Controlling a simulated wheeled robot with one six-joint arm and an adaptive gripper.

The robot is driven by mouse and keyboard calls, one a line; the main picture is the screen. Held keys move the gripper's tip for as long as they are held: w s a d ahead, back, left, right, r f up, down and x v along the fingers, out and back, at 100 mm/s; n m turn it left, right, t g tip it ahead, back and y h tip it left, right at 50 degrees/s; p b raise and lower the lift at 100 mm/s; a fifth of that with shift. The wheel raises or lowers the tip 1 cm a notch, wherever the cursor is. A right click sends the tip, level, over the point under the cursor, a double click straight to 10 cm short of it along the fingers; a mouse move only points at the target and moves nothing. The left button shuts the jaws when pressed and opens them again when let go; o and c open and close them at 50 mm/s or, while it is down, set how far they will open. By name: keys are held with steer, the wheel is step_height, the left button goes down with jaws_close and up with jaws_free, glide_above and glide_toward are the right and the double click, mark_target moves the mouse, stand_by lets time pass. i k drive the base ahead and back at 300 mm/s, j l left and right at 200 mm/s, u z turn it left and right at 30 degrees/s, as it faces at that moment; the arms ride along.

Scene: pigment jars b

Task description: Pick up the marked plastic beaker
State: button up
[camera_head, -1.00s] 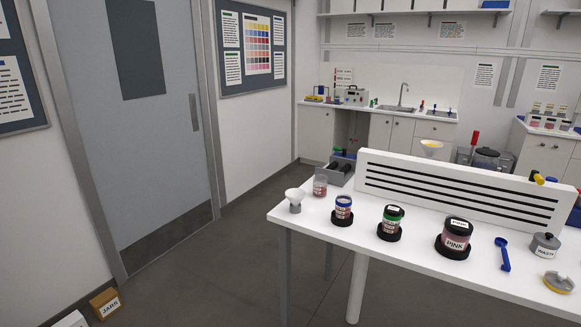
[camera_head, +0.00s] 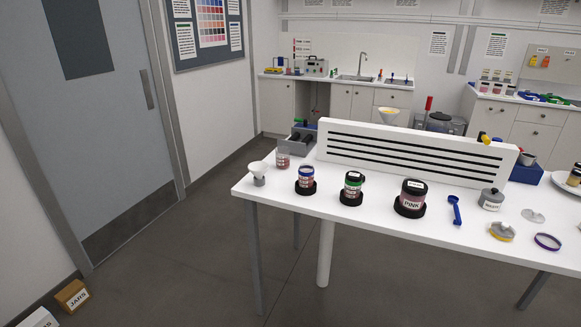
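A small clear container (camera_head: 283,159) with reddish marking or contents stands at the back left of the white table (camera_head: 330,212); it looks like the marked plastic beaker, but its marking is too small to read. A white funnel (camera_head: 258,170) on a grey base stands just left of it, near the table's left corner. My gripper is not in view.
Jars with a blue lid (camera_head: 306,172), a green lid (camera_head: 353,177) and a black lid marked PINK (camera_head: 412,191) stand in black rings along the table. A white slotted panel (camera_head: 400,155) rises behind them. A blue scoop (camera_head: 455,209) lies right. Floor in front is clear.

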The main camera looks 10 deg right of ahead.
mark_target(283, 158)
steer(key=i+j+u, duration=0.75)
steer(key=i+u, duration=0.4)
steer(key=i, duration=0.15)
steer(key=i+j+z, duration=0.1)
steer(key=i, duration=0.5)
steer(key=i+j+z, duration=0.1)
steer(key=i, duration=0.5)
steer(key=i+j+z, duration=0.1)
steer(key=z, duration=0.3)
steer(key=i+j+z, duration=0.2)
steer(key=z, duration=0.25)
steer(key=i+j+z, duration=0.25)
steer(key=z, duration=0.15)
steer(key=i+j+z, duration=0.15)
steer(key=j+z, duration=0.25)
steer(key=i+j+z, duration=0.1)
steer(key=j+z, duration=0.25)
steer(key=i+j+z, duration=0.1)
steer(key=j+z, duration=0.6)
steer(key=i+l, duration=0.45)
